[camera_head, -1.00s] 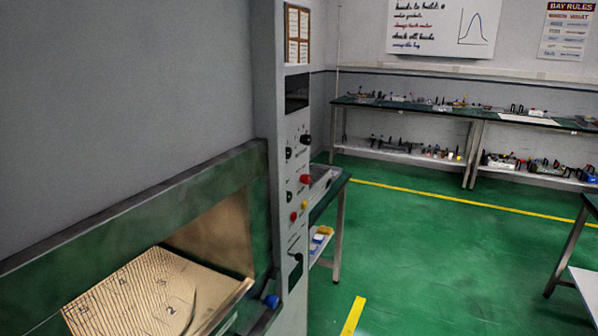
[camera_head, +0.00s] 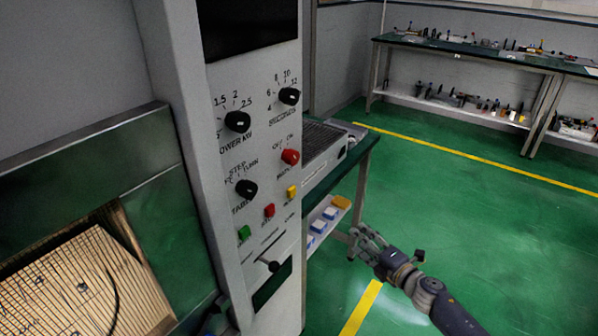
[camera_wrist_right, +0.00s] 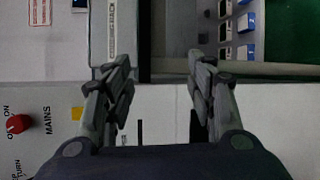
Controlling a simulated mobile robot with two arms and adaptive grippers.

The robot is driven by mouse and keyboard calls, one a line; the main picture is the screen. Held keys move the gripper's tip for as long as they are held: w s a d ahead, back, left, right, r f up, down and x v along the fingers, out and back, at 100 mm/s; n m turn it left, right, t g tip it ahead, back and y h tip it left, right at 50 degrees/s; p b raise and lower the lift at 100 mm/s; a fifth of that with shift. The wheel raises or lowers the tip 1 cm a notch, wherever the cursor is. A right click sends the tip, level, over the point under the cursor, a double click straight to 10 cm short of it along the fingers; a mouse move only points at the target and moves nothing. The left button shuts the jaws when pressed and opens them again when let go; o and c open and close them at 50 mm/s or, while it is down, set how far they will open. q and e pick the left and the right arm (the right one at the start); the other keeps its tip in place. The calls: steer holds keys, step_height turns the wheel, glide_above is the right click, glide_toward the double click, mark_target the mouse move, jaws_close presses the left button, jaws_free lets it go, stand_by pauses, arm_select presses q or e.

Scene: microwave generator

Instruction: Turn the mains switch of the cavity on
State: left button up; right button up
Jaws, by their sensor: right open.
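The mains switch (camera_head: 290,157) is a round red knob on the grey control panel (camera_head: 262,75), with small OFF and ON marks above it. It also shows at the left edge of the right wrist view (camera_wrist_right: 17,124), beside the word MAINS. I cannot tell which mark it points to. My right gripper (camera_head: 355,243) is open and empty, in front of the panel, to the right of and lower than the knob. In the right wrist view its fingers (camera_wrist_right: 158,70) stand apart with nothing between them. My left gripper is not in view.
Black dials (camera_head: 238,121), a yellow button (camera_head: 292,192), a red button (camera_head: 269,210) and a green button (camera_head: 244,233) share the panel. The cavity (camera_head: 85,280) is at left. A green-topped table (camera_head: 350,165) stands behind the panel. Green floor at right is clear.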

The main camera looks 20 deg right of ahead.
step_height(320, 180, up, 10)
steer(key=w+a+n+y+b, duration=0.1)
steer(key=w+a+n+y, duration=0.15)
steer(key=n, duration=0.35)
steer(key=n+g+y+b, duration=0.1)
steer(key=n+y, duration=0.4)
steer(key=n, duration=0.9)
glide_toward(296, 160)
steer(key=p+x, duration=0.2)
steer(key=x, duration=0.6)
steer(key=shift+r, duration=0.15)
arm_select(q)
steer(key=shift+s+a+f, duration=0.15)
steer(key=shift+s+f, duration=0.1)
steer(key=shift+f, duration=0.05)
arm_select(e)
steer(key=shift+w+a, duration=0.5)
steer(key=shift+w, duration=0.05)
steer(key=shift+c, duration=0.2)
steer(key=c, duration=1)
